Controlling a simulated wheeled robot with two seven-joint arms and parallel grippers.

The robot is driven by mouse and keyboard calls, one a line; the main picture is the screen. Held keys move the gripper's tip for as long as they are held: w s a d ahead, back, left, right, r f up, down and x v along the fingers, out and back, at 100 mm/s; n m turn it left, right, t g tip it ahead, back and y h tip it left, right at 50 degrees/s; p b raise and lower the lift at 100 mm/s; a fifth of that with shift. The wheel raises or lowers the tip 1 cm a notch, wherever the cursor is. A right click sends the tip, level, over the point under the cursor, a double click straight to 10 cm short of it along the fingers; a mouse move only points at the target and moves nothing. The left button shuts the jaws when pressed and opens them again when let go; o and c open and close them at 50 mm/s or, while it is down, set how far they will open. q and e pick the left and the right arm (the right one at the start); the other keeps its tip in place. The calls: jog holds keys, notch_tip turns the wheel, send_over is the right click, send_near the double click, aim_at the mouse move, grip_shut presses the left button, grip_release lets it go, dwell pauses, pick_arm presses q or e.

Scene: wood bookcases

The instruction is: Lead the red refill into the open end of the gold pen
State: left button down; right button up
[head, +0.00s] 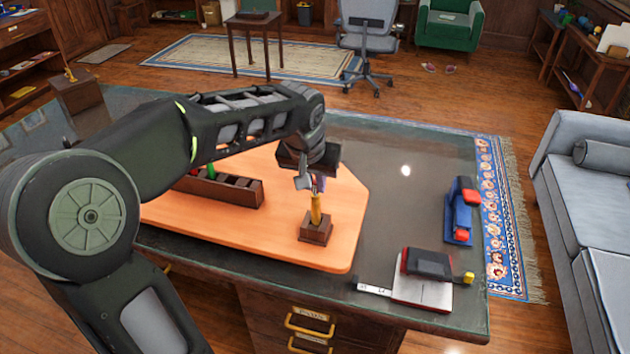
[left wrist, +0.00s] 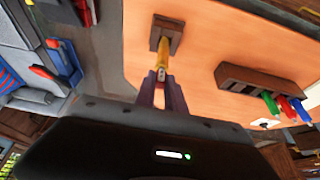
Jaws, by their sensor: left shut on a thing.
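The gold pen (head: 315,209) stands upright in a small wooden block (head: 316,230) on the orange board; the pen also shows in the left wrist view (left wrist: 161,60). My left gripper (head: 316,180) is right above the pen's upper end, fingers pointing down. In the left wrist view its fingers (left wrist: 161,92) are close together in line with the pen. They are shut on a thin thing, taken as the red refill, which is mostly hidden between them. Whether its tip is inside the pen or just above it, I cannot tell. My right gripper is not in view.
A dark slotted rack (head: 235,190) lies left on the board, with green, blue and red sticks (left wrist: 285,104) at its far end.

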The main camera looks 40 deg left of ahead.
pick_arm(q)
jog(key=shift+f+b, duration=0.3)
jog(key=shift+f, duration=0.1)
dwell(0.4)
jog(key=c, duration=1.3)
grip_release()
jog(key=shift+b+v, duration=0.35)
jog(key=shift+v, duration=3.55)
